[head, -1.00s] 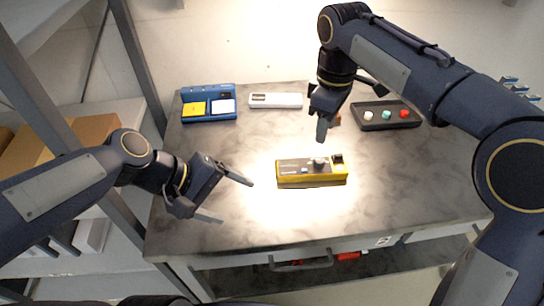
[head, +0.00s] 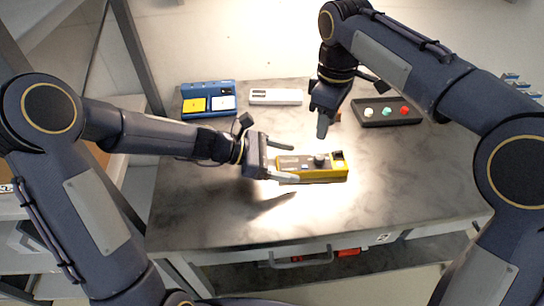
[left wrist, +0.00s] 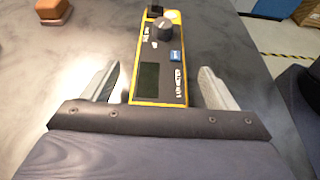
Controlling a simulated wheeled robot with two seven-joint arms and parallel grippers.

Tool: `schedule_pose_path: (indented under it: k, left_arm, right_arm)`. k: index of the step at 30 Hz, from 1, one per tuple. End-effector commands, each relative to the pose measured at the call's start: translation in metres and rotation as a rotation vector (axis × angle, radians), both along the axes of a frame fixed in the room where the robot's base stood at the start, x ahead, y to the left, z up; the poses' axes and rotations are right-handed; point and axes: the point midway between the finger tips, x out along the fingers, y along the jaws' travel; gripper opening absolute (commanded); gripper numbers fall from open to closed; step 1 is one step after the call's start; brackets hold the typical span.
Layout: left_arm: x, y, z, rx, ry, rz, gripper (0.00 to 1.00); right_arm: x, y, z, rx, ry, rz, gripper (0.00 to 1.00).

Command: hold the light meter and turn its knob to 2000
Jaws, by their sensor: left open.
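The yellow and dark grey light meter (head: 325,172) lies flat on the cart top, its long side running left to right in the head view. Its round dark knob (head: 320,160) is right of its middle. The knob (left wrist: 163,28) also shows in the left wrist view, beyond a blue button and the dark display. My left gripper (head: 284,163) is open at the meter's left end. In the left wrist view its fingers (left wrist: 155,88) stand on either side of the meter's body, with gaps on both sides. My right gripper (head: 323,126) points down above the cart, behind the meter; its jaw opening is unclear.
A blue case (head: 208,88) with yellow and white pads stands at the back left. A white device (head: 276,97) lies beside it. A dark tray (head: 362,122) with coloured knobs is at the back right. The cart's front is clear.

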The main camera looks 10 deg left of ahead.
Motion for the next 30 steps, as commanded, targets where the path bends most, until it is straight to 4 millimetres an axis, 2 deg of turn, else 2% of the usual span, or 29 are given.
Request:
schedule_pose_path:
  k: [3, 7, 18, 30]
  left_arm:
    - [0.004, -0.016, -0.007, 0.0, 0.001, -0.004, 0.8]
    - [0.007, -0.027, -0.011, 0.0, 0.0, -0.002, 0.8]
    - [0.008, -0.032, -0.014, 0.003, -0.002, -0.001, 0.8]
    - [0.008, -0.031, -0.014, 0.003, -0.002, -0.001, 0.28]
  right_arm:
    - [0.0, 0.0, 0.0, 0.0, 0.0, 0.0, 0.36]
    - [0.0, 0.0, 0.0, 0.0, 0.0, 0.0, 0.36]
    - [0.0, 0.0, 0.0, 0.0, 0.0, 0.0, 0.36]
    - [0.0, 0.0, 0.0, 0.0, 0.0, 0.0, 0.36]
